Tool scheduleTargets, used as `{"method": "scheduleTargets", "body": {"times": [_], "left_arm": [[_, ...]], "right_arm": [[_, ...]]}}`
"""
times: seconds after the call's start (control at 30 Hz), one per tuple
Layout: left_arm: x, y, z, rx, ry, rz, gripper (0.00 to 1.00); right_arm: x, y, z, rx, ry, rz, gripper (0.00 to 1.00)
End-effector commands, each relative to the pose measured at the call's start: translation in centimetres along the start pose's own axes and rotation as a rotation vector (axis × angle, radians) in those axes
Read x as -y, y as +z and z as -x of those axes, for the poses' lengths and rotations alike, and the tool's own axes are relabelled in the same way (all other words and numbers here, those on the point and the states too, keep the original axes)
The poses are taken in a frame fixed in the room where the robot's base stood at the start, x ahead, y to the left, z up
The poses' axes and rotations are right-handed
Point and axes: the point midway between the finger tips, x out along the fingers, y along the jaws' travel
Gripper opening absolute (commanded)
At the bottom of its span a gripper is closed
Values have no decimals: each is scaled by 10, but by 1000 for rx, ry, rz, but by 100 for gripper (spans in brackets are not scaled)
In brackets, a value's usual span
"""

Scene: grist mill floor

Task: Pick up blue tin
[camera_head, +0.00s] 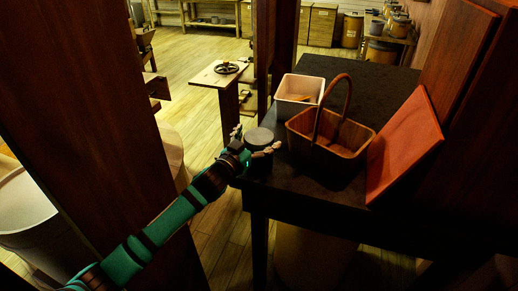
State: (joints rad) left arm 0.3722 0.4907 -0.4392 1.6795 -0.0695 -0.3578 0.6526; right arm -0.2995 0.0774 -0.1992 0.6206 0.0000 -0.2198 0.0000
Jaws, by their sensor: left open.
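A dark round tin (260,136), likely the blue tin, stands at the near left corner of the black table (352,76). Its flat lid looks grey in this light and I cannot make out a blue colour. My left gripper (255,141) is open at the tin, with one finger at its left and the other in front of its right side. Part of the tin's lower side is hidden by the gripper. I cannot tell whether the fingers touch it. My right gripper is out of view.
A wooden basket (343,163) with a tall handle stands right of the tin, with a white bin (299,88) behind it. A reddish board (405,145) leans at the right. A dark wooden post (95,110) rises left of my arm.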

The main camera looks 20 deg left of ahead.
Motion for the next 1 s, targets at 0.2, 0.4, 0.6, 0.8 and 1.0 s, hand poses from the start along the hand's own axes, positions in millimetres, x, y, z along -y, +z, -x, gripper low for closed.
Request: {"method": "scheduleTargets", "body": {"times": [0.2,0.4,0.6,0.8,1.0], "left_arm": [[0,0,-13,0,1,0,100],[0,0,-12,-1,0,0,95],[0,0,-12,0,0,0,69],[0,0,-12,0,0,0,42],[0,-2,-12,-4,0,-1,25]], "right_arm": [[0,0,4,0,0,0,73],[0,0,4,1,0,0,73],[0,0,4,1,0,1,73],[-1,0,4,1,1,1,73],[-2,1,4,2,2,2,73]]}}
